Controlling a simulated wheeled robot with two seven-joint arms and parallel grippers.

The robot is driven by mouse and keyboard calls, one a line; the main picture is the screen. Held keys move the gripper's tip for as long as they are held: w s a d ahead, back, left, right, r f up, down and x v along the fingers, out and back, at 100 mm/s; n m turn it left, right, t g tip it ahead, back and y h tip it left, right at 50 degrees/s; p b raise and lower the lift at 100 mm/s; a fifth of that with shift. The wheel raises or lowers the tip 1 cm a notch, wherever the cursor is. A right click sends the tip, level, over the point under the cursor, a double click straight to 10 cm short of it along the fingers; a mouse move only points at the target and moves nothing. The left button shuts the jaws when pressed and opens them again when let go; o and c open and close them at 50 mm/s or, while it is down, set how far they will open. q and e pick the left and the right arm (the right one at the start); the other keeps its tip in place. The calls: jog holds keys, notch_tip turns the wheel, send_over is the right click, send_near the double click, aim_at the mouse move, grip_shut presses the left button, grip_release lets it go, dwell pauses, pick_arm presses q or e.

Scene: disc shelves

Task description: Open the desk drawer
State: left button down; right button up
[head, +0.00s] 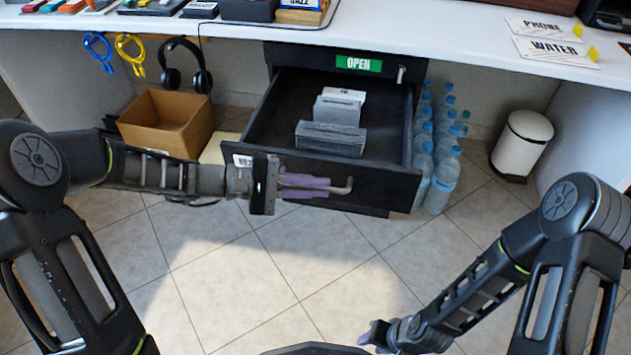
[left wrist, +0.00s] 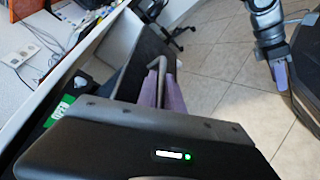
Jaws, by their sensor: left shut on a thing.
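The desk drawer (head: 398,172) is black and stands pulled well out under the desk. Stacks of grey cards (head: 331,138) lie inside it. A metal bar handle (head: 347,187) runs along its front. My left gripper (head: 304,187) has purple fingers and is shut on this handle. In the left wrist view the fingers (left wrist: 172,92) lie on either side of the handle (left wrist: 157,66). A green OPEN label (head: 358,64) is on the desk front above the drawer. My right gripper (head: 376,335) is low at the bottom, away from the drawer; its finger gap is unclear.
A cardboard box (head: 167,122) stands left of the drawer. Several water bottles (head: 441,182) stand close to its right side. A white bin (head: 522,144) is further right. Headphones (head: 186,66) hang under the desk (head: 445,33). The tiled floor (head: 300,255) in front is clear.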

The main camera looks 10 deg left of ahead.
dwell(0.3)
pick_arm(q)
jog(key=c, duration=1.5)
grip_release()
jog(key=shift+a, duration=0.1)
jog(key=p+v, duration=0.2)
jog(key=v, duration=0.5)
jog(key=shift+s+a, duration=0.2)
jog(key=shift+a, duration=0.1)
jog(key=shift+r, duration=0.1)
